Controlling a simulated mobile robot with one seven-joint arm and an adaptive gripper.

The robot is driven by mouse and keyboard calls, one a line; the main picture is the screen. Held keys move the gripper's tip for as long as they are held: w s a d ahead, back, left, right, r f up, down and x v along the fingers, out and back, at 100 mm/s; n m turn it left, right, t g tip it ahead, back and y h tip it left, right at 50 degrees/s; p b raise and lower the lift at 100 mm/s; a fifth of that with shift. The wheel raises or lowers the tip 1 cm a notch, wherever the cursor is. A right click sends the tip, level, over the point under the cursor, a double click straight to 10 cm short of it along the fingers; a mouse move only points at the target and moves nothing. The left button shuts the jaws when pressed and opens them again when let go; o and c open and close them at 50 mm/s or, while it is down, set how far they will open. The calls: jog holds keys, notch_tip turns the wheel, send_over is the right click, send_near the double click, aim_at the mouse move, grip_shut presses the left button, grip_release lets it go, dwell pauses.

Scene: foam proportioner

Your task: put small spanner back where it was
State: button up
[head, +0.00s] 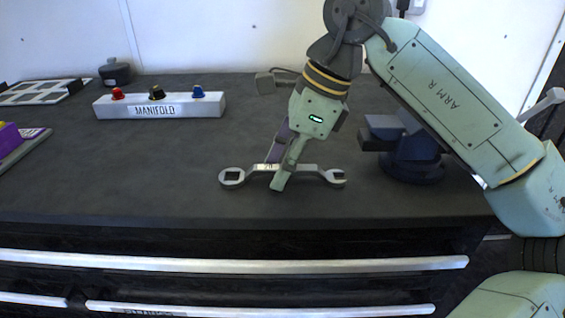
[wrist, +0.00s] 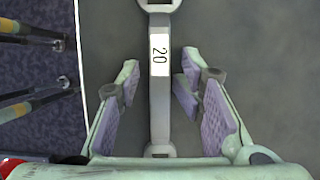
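One spanner, a grey double-ended one (head: 306,169) with a white label, lies on the dark bench top near its front edge. In the wrist view the same spanner (wrist: 160,112) runs lengthwise up the picture, and its label reads 20. My gripper (head: 276,172) points down over the middle of the spanner. In the wrist view my gripper (wrist: 160,72) is open, with one finger on each side of the handle and clear gaps on both sides. The spanner's near end is partly hidden by the gripper body.
A manifold block (head: 160,105) with red, black and blue knobs stands at the back left. A blue vise (head: 408,150) stands close right of the spanner. A purple item (head: 10,137) and a light panel (head: 40,92) are at far left. Drawers with metal handles (head: 230,265) are below the bench edge.

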jog(key=shift+r, duration=0.45)
jog(key=v, duration=1.1)
jog(key=shift+d+r, duration=0.2)
jog(key=shift+r, duration=0.1)
